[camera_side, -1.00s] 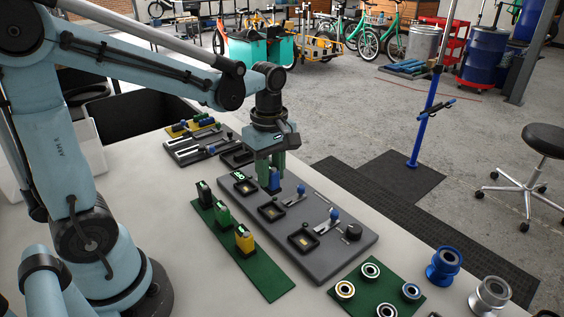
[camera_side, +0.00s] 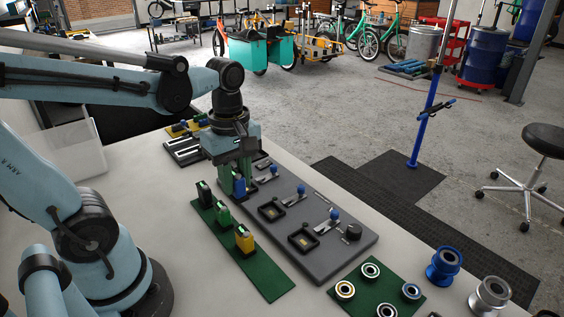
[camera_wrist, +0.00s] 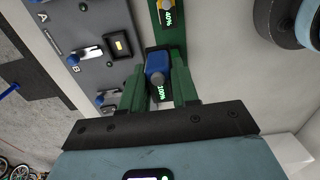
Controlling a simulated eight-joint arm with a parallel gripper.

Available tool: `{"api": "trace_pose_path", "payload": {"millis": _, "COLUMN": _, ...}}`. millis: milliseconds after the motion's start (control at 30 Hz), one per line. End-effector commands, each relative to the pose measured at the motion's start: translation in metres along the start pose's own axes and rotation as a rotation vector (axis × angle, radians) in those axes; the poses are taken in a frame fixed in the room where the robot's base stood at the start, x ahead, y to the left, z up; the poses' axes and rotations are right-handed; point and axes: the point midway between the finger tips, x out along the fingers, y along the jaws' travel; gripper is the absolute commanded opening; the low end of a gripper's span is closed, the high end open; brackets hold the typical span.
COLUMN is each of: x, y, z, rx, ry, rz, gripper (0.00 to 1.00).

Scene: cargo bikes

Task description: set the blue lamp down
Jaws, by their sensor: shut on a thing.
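My gripper (camera_side: 237,187) is shut on the blue lamp (camera_side: 239,184), which is upright between the green fingers. In the wrist view the blue lamp (camera_wrist: 155,68) shows a lit "100%" and sits between the gripper's fingertips (camera_wrist: 159,80). In the side view it appears by the left edge of the grey board (camera_side: 325,250), near the far end of the green strip (camera_side: 265,283). Its underside is hidden, so I cannot tell whether it touches anything.
A dark lamp (camera_side: 203,194), a green lamp (camera_side: 223,214) and a yellow lamp (camera_side: 244,239) stand on the strip. The board has square pockets (camera_side: 303,240) and blue-knobbed levers (camera_side: 334,214). A green mat with rings (camera_side: 370,270) lies at the front.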

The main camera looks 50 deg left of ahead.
Motion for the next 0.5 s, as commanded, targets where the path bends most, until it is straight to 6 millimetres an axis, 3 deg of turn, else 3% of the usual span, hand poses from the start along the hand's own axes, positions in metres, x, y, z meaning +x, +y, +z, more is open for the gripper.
{"api": "trace_pose_path", "payload": {"millis": 267, "x": 0.003, "y": -0.019, "z": 0.0, "rx": -0.001, "ry": 0.0, "rz": 0.0, "gripper": 0.0}}
{"api": "trace_pose_path", "payload": {"millis": 500, "x": 0.032, "y": -0.019, "z": 0.0, "rx": -0.001, "ry": 0.0, "rz": 0.0, "gripper": 0.0}}
